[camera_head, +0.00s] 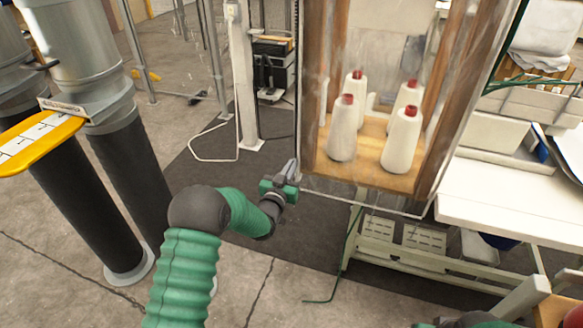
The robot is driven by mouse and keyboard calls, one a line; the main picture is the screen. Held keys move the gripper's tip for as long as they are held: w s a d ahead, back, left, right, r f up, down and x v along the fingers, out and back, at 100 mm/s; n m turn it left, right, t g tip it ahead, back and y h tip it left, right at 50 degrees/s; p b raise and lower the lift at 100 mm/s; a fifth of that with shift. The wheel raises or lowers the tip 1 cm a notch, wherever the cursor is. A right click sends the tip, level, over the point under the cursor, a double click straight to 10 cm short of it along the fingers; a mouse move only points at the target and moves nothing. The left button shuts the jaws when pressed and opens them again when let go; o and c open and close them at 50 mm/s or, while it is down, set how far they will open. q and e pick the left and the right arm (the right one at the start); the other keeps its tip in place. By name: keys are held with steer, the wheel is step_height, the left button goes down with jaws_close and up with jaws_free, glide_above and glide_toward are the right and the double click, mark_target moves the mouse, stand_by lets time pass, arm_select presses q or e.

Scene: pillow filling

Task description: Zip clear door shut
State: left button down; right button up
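The clear door (360,186) is a see-through sheet across the front of a wooden-framed box. Its lower edge slants from the box's lower left corner down to the right. My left gripper (290,170) is at that lower left corner, beside the door's left edge. Its fingers point up and look close together. I cannot tell whether they touch the door or hold anything, and no zip pull is distinguishable. A small part of my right arm shows at the bottom right edge; its gripper is out of view.
Several white thread cones (402,140) with red tops stand on the wooden shelf behind the door. A white table (510,200) is close on the right. Large dark ducts (85,190) stand on the left. A green metal base frame (420,250) is below the box.

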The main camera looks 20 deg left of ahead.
arm_select(q)
steer(key=shift+r, duration=0.15)
stand_by(0.3)
step_height(320, 180, up, 53)
steer(key=p, duration=1.9)
steer(key=shift+p, duration=0.4)
steer(key=c, duration=1.6)
jaws_free()
steer(key=shift+w, duration=0.2)
steer(key=shift+s, duration=0.1)
